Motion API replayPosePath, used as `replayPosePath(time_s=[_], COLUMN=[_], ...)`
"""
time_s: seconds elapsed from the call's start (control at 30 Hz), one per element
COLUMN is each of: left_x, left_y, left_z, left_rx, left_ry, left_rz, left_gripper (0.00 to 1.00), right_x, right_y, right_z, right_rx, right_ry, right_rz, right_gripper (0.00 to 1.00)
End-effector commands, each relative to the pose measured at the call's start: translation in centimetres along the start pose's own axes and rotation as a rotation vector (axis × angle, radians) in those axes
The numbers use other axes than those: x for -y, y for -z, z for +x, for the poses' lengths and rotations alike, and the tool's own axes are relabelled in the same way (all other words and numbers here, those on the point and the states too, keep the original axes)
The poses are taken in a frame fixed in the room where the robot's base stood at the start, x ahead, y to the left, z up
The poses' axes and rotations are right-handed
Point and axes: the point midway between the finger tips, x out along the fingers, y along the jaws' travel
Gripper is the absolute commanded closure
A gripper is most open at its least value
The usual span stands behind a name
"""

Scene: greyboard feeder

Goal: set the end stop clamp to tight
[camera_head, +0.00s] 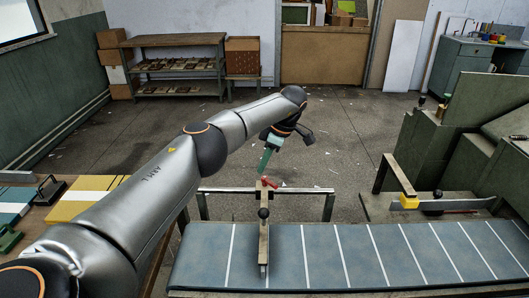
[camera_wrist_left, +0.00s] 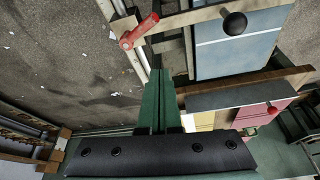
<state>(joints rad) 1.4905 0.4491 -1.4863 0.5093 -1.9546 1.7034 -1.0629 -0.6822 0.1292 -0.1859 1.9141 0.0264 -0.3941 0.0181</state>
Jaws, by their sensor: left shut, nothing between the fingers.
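My left gripper (camera_head: 263,169) has green fingers held together, empty, pointing down just above the red lever. In the left wrist view the fingertips (camera_wrist_left: 159,74) appear close to the lever with a visible gap. My right gripper is not in view.
A metal rail (camera_head: 315,191) stands behind the blue belt (camera_head: 380,255) with white lines. A yellow-tipped wooden arm (camera_head: 409,201) and green housing (camera_head: 450,155) stand right. Yellow board (camera_head: 85,197) lies on the left bench. Floor beyond is open.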

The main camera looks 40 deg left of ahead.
Motion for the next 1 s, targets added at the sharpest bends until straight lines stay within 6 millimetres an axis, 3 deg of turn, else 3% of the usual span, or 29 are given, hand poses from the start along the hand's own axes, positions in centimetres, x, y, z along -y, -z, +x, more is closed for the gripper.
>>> replayPosePath(time_s=[0.1, 0.33, 1.0], left_x=[-0.4, -0.7, -0.8], left_y=[0.1, 0.3, 0.4], left_z=[-2.0, -3.6, -4.2], left_rx=[-0.001, -0.003, -0.002], left_ry=[-0.001, 0.003, 0.001], left_rz=[-0.002, -0.001, -0.001], left_gripper=[1.00, 1.00, 1.00], right_x=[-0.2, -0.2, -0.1], right_y=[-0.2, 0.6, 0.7], right_z=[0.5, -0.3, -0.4], right_rx=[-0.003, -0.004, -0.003], right_ry=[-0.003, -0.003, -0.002], right_rz=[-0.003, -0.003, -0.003], right_gripper=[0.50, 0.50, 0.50])
